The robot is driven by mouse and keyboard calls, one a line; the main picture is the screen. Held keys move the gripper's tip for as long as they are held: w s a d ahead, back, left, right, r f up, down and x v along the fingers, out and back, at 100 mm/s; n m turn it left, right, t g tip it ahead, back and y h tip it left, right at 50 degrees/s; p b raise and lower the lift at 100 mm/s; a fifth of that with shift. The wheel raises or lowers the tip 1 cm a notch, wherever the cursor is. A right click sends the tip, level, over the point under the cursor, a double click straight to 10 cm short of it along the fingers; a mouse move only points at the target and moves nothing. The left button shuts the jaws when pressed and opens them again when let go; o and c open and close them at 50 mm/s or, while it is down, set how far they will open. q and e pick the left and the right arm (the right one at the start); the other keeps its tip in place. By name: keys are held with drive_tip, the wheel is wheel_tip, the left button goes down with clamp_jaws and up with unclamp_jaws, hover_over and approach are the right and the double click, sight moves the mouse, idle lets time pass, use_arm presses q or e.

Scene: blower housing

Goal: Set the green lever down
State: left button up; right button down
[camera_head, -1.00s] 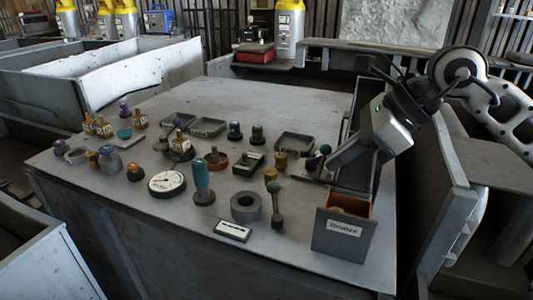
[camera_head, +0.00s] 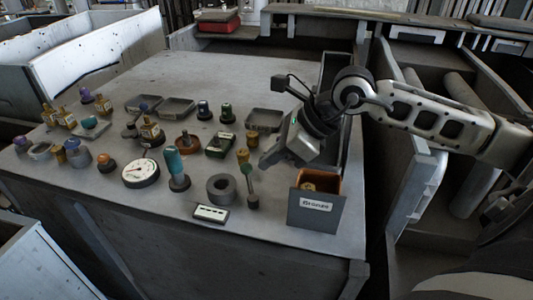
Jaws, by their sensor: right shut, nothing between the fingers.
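The green lever (camera_head: 248,184) has a green ball knob on a thin stem with a dark foot. It stands on the grey table, just right of a grey ring (camera_head: 221,188) and left of the bronze-labelled bin (camera_head: 316,212). My right gripper (camera_head: 266,164) comes in from the right, low over the table. Its fingertips are shut and empty, just right of the lever's knob. I cannot tell whether they touch it. My left gripper is not in view.
A round dial (camera_head: 141,173), a teal-handled part (camera_head: 176,167) and a labelled plate (camera_head: 211,213) stand close on the left. Shallow grey trays (camera_head: 263,120) lie behind. Several small knobs and brass parts crowd the left. The table's back is clear.

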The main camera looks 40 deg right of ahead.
drive_tip(key=shift+w+a+f, duration=0.25)
drive_tip(key=shift+a+f, duration=0.05)
drive_tip(key=shift+f, duration=0.15)
drive_tip(key=shift+w+a+f+n+b, duration=0.1)
drive_tip(key=shift+w+a+n+b, duration=0.25)
drive_tip(key=shift+w+n+b, duration=0.1)
drive_tip(key=shift+n+g+y+b, duration=0.3)
drive_tip(key=shift+n+g+y, duration=0.05)
drive_tip(key=shift+g+y, duration=0.05)
drive_tip(key=shift+a, duration=0.2)
drive_tip(key=shift+s, duration=0.1)
